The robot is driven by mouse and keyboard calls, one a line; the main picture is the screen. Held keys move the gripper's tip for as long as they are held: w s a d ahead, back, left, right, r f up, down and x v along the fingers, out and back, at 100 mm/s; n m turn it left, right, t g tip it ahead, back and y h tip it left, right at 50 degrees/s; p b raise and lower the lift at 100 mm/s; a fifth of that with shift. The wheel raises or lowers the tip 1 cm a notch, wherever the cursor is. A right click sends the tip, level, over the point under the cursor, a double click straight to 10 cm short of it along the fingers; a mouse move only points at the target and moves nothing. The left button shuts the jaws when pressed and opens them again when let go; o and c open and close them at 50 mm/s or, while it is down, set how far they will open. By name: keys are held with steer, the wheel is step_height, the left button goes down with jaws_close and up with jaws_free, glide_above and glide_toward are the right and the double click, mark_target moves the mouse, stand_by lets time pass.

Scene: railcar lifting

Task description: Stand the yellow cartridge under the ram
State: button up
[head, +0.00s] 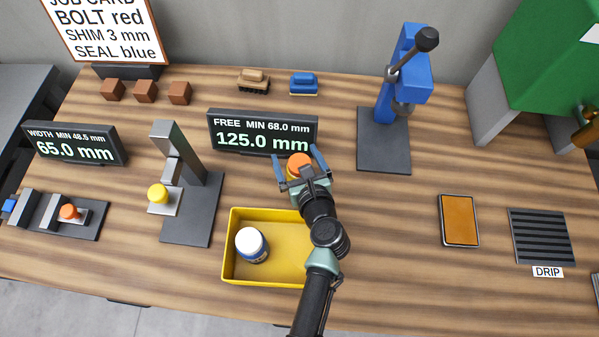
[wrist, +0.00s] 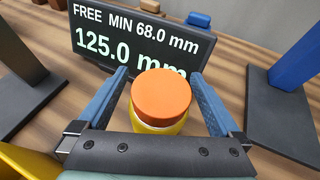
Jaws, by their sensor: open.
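The yellow cartridge (wrist: 158,128) with its orange cap (wrist: 160,95) stands upright between the fingers of my gripper (wrist: 160,74) in the wrist view. In the head view its orange top (head: 299,162) shows behind the yellow bin. My gripper (head: 297,156) is open, with one blue finger on each side of the cartridge and visible gaps near the cap. The cartridge's lower part is hidden by my gripper. The blue press (head: 384,100) stands at the back right, with its grey ram (head: 402,106) above a dark base plate (head: 384,150).
A display reading 125.0 mm (head: 262,133) stands close behind my gripper. A grey stand with a yellow knob (head: 158,193) is left. An orange-topped tray (head: 459,220) lies right; table between is clear.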

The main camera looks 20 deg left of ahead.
steer(key=shift+w+a, duration=0.1)
jaws_close()
stand_by(0.5)
steer(key=shift+r, duration=0.15)
